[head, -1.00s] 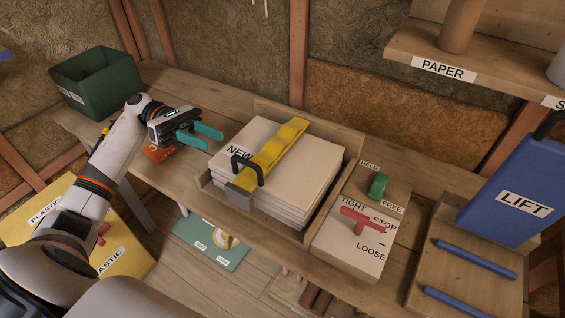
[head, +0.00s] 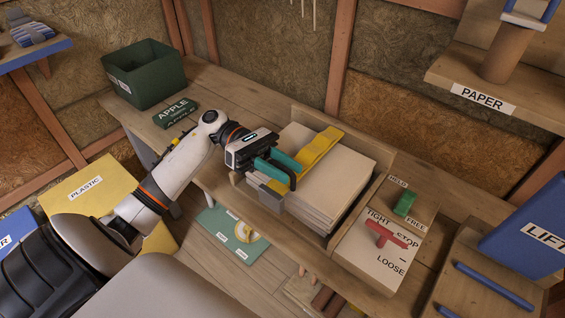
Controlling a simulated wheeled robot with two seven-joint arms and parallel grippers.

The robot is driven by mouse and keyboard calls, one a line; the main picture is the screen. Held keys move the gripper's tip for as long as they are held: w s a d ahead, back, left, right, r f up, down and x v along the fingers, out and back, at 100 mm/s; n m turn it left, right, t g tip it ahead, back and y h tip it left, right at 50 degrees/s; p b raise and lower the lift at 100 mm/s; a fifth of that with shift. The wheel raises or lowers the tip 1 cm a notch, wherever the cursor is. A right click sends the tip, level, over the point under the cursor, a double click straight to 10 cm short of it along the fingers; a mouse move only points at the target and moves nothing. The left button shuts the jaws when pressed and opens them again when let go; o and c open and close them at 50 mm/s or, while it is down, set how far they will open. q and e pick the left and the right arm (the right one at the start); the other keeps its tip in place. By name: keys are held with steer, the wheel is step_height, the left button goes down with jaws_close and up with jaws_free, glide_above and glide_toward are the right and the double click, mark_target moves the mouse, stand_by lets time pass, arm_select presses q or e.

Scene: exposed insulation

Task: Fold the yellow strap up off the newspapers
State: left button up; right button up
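The yellow strap (head: 322,148) lies across the stack of newspapers (head: 340,178), flat over the top and running down to the front of the wooden holder. A black handle (head: 291,180) stands at the strap's near end. My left gripper (head: 287,169) reaches in from the left, its teal fingers over the strap's near end, right at the handle. The fingers look apart. Whether they touch the handle is hard to see. The gripper hides part of the strap's near end and metal buckle. My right gripper is not in view.
Right of the stack, a panel has a green knob (head: 404,204) by HELD/FREE and a red T-handle (head: 385,234) by TIGHT/STOP/LOOSE. A green bin (head: 145,80) and an APPLE box (head: 175,113) stand at the bench's left. A PAPER shelf (head: 482,97) overhangs the upper right.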

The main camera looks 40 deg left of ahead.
arm_select(q)
steer(key=shift+c, duration=0.7)
jaws_close()
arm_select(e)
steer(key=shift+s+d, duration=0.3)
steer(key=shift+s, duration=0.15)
arm_select(q)
steer(key=shift+r, duration=0.1)
